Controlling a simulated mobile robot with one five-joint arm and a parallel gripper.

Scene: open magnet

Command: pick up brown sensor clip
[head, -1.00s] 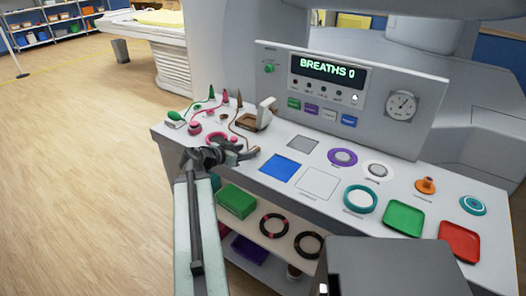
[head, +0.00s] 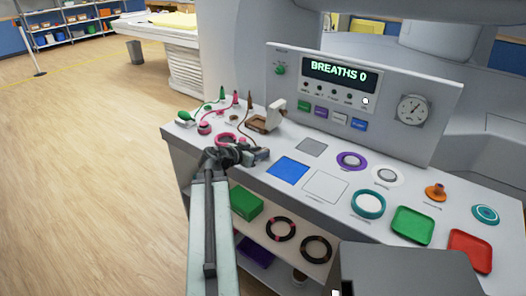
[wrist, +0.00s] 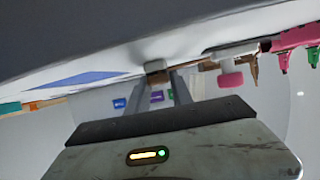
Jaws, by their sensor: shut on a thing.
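My gripper (head: 258,156) is low over the front left edge of the white counter (head: 255,182) in the head view. In the wrist view its two fingers (wrist: 165,82) reach up the picture and are shut on a small brown piece, the brown sensor clip (wrist: 156,67). A pale block shows just above the clip, against the white surface. In the head view the gripper hides the clip, and I cannot tell whether it touches the counter.
A brown holder with a white upright (head: 264,122) stands just behind my gripper. A blue square (head: 288,170), rings and trays lie to the right. The control panel (head: 365,90) stands behind.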

